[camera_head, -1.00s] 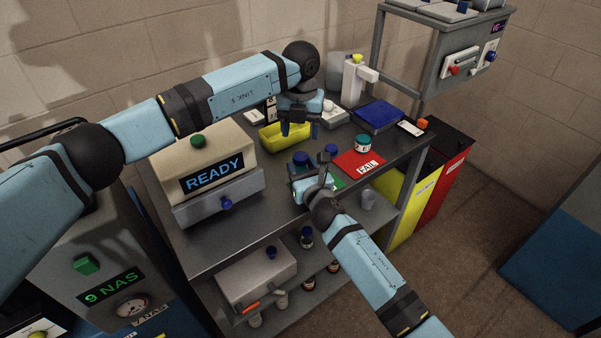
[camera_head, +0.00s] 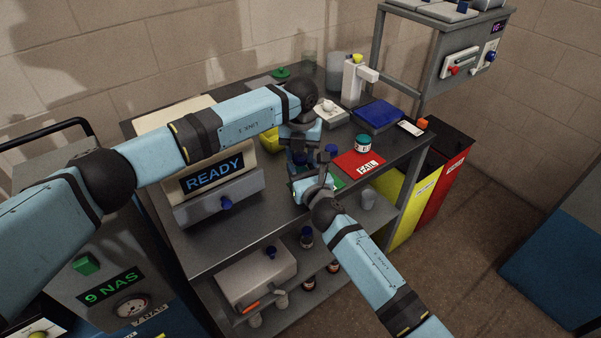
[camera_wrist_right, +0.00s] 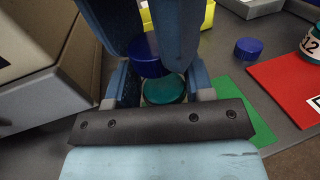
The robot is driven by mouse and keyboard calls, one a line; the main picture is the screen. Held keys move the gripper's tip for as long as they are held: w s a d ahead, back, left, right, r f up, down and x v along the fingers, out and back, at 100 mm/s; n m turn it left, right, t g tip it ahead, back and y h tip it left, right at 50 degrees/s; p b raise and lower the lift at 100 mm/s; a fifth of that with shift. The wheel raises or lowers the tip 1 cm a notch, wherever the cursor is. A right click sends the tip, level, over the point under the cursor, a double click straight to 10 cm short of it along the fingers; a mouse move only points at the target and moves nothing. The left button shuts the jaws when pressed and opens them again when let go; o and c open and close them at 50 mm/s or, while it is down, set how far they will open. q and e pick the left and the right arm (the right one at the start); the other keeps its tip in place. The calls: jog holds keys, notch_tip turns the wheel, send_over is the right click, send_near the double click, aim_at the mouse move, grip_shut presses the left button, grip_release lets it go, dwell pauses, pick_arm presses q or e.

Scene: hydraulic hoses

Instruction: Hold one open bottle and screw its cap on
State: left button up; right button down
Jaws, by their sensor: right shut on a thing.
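My right gripper (camera_head: 316,184) is shut on an open bottle, whose round teal top (camera_wrist_right: 163,90) shows between the fingers in the right wrist view. My left gripper (camera_head: 303,158) points down just behind it, its fingers on either side of a dark blue cap-like cylinder (camera_wrist_right: 146,50). That cylinder is beyond the teal top, not over it. Whether the left fingers press on it is not clear. Another blue cap (camera_wrist_right: 248,48) stands on the bench to the right; it also shows in the head view (camera_head: 331,149).
A red FAIL mat (camera_head: 358,164) with a jar (camera_head: 363,143) lies right of the grippers, and a green mat (camera_wrist_right: 240,100) lies below them. The READY box (camera_head: 215,178) stands left. A yellow tray (camera_head: 268,141) and a blue tray (camera_head: 377,116) are behind.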

pick_arm(q)
jog(key=c, duration=0.4)
jog(key=o, duration=1)
jog(key=shift+r, duration=4.05)
jog(key=shift+c, duration=0.4)
jog(key=shift+f, duration=0.15)
jog(key=shift+f, duration=3.9)
